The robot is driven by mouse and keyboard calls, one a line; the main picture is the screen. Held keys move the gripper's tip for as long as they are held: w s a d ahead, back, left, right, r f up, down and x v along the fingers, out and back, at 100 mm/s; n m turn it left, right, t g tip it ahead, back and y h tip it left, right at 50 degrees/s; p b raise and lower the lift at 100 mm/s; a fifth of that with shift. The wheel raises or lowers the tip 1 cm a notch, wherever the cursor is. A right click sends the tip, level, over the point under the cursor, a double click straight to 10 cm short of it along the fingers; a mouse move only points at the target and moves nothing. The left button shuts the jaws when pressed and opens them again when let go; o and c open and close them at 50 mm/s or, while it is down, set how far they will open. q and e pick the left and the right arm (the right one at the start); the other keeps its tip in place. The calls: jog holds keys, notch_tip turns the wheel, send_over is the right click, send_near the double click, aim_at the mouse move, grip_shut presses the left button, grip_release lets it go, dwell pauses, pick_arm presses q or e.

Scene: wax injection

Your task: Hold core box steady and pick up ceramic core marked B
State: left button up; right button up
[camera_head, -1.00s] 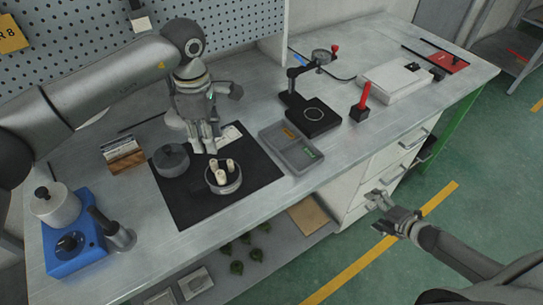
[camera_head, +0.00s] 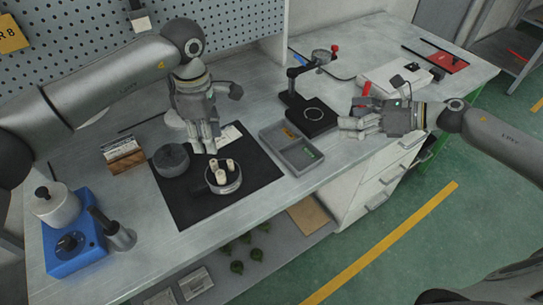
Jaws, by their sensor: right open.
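The core box is a round grey open container (camera_head: 235,186) on the black mat. Several pale upright ceramic cores (camera_head: 221,178) stand in it; no letter B is legible at this size. A round grey lid (camera_head: 171,160) lies to its left on the mat. My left gripper (camera_head: 204,146) points down just behind the box, apart from it as far as I can see; whether its fingers are open is unclear. My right gripper (camera_head: 346,129) is open and empty above the bench, right of the grey tray, with its fingers pointing left.
The black mat (camera_head: 188,212) has bare room in front of the box. A two-part grey tray (camera_head: 297,166) and a dial gauge stand (camera_head: 312,112) are to the right. A blue heater unit (camera_head: 72,245) and a wooden card holder (camera_head: 124,160) are at the left.

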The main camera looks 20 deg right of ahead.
notch_tip(320, 180, up, 4)
jog(key=w+a+n, duration=0.1)
jog(key=w+a, duration=0.1)
jog(key=n+g+y, duration=0.3)
jog(key=n+g, duration=0.4)
jog(key=n, duration=0.1)
send_near(237, 171)
jog(key=shift+w+a, duration=0.15)
jog(key=shift+a, duration=0.1)
jog(key=x, duration=1)
jog(key=shift+a+f, duration=0.2)
jog(key=shift+a, duration=0.15)
jog(key=c, duration=1.6)
jog(key=shift+c, duration=0.2)
